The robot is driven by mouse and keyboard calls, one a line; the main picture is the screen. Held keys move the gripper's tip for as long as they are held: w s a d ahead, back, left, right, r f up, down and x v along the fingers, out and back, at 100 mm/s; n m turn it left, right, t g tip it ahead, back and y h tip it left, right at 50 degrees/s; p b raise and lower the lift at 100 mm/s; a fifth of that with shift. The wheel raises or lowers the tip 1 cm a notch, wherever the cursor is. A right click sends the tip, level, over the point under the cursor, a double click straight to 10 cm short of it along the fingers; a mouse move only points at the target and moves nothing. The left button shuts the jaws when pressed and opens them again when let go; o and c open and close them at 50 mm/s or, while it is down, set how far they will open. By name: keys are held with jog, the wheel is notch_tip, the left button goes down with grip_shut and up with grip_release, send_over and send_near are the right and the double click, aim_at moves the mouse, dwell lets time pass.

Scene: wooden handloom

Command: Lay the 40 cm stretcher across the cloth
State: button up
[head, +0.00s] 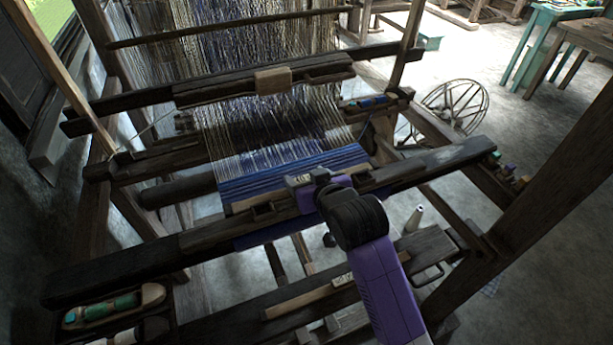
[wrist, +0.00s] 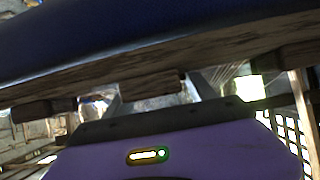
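The blue cloth (head: 295,172) is stretched on the loom behind the dark front beam (head: 150,262). A pale wooden strip (head: 252,202), apparently the stretcher, lies along the cloth's near edge, running crosswise. In the wrist view, the blue cloth (wrist: 120,35) fills the top and wood hides my fingertips. The fingers look apart at their bases; their grip is hidden.
Another pale strip (head: 295,302) with a small label lies on the lower bench (head: 245,325). A tray with green spools (head: 115,305) is at lower left. A spoked wheel (head: 455,105) stands at right. The warp threads and upper bars are beyond the cloth.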

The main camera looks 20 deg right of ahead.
jog(key=o, duration=0.4)
jog(key=shift+o, duration=0.2)
jog(key=shift+b+v, duration=0.4)
jog(key=shift+v, duration=3.55)
